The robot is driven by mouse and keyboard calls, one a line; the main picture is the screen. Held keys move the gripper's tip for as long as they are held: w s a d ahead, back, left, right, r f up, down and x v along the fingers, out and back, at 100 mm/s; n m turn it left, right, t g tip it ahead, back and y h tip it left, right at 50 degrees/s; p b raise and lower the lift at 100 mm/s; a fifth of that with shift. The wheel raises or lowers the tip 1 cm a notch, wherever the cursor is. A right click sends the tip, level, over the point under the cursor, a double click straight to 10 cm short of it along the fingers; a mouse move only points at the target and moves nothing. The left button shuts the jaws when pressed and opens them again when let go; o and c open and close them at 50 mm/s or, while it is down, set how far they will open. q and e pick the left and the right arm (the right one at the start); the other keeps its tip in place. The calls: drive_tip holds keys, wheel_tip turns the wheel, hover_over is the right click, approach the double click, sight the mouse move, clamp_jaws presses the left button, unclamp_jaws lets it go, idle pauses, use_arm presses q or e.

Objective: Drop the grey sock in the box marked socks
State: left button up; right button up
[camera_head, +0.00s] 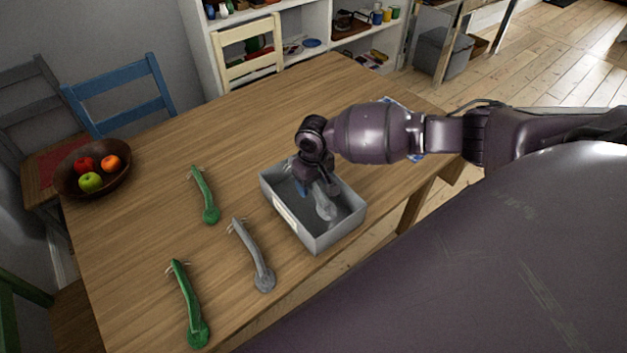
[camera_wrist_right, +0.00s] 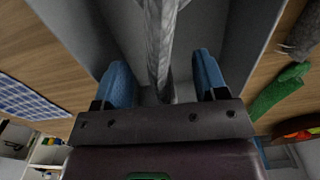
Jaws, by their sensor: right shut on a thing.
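A grey open box (camera_head: 351,226) with a pale label on its side stands on the table near its front edge; the label is too small to read. My right gripper (camera_head: 312,186) is down inside the box opening, shut on a grey sock (camera_head: 325,207). That sock hangs within the box walls and also shows between the blue fingers in the right wrist view (camera_wrist_right: 162,50). Whether it touches the box floor is unclear. Another grey sock (camera_head: 254,256) lies on the table left of the box. My left gripper is out of view.
Two green socks (camera_head: 204,195) (camera_head: 188,306) lie on the wooden table (camera_head: 160,165) left of the box. A brown fruit bowl (camera_head: 66,181) stands at the far left. A blue-and-white checked cloth (camera_wrist_right: 25,98) lies beyond the box. Chairs and a white shelf stand behind the table.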

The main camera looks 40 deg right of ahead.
drive_tip(key=o, duration=1)
drive_tip(key=shift+r, duration=0.1)
wheel_tip(320, 180, up, 11)
drive_tip(key=shift+f+p, duration=0.2)
drive_tip(key=shift+p, duration=0.2)
